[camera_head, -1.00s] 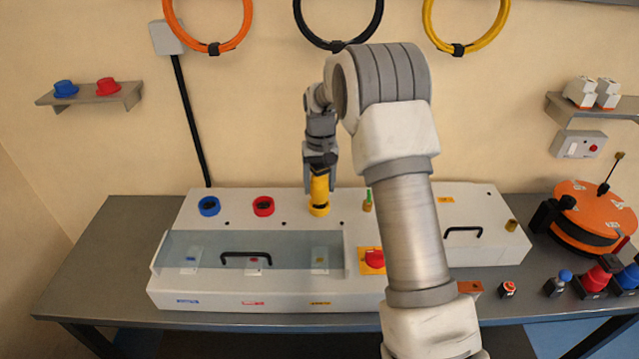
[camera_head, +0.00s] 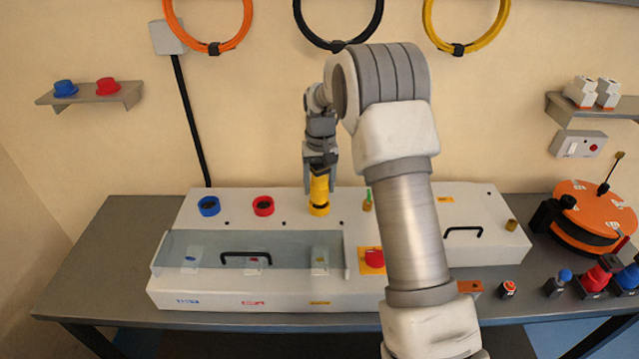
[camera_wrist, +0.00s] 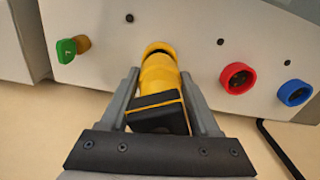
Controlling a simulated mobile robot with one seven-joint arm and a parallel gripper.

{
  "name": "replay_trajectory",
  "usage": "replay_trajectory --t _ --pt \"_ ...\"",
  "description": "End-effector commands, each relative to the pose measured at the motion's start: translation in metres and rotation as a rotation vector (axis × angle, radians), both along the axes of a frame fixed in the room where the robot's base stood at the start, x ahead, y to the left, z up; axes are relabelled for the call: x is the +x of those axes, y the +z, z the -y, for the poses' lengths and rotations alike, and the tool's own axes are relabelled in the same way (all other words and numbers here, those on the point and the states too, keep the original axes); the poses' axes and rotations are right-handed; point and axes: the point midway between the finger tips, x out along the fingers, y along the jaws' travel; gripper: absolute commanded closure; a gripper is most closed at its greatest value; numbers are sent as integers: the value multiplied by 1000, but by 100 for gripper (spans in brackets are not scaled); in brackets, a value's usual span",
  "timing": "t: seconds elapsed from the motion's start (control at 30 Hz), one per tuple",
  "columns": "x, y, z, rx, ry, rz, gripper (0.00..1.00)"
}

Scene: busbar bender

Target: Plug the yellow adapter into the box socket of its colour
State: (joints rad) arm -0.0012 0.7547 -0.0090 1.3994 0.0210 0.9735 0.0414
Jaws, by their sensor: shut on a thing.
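The yellow adapter (camera_head: 319,188) is a yellow cylinder with a black block at its gripped end. It stands about upright at the yellow socket (camera_head: 319,210) on top of the white box (camera_head: 285,218). In the wrist view the adapter (camera_wrist: 160,77) meets the yellow socket ring (camera_wrist: 158,48); whether it is seated inside cannot be told. My gripper (camera_head: 320,172) is shut on the adapter from above; its fingers (camera_wrist: 160,98) flank the body in the wrist view. The blue socket (camera_head: 209,206) and red socket (camera_head: 263,206) are empty.
A clear cover with a black handle (camera_head: 246,255) lies along the box's front. A green-tagged key (camera_head: 367,201) stands right of the yellow socket, with a red knob (camera_head: 374,259) in front. An orange drum (camera_head: 590,212) and several adapters stand at the right.

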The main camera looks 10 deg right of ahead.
Motion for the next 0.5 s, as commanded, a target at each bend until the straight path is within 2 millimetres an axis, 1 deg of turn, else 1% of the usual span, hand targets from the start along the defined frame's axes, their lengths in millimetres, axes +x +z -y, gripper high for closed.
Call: replay_trajectory --t 0.5 --pt "0 -14 0 0 0 0 100"
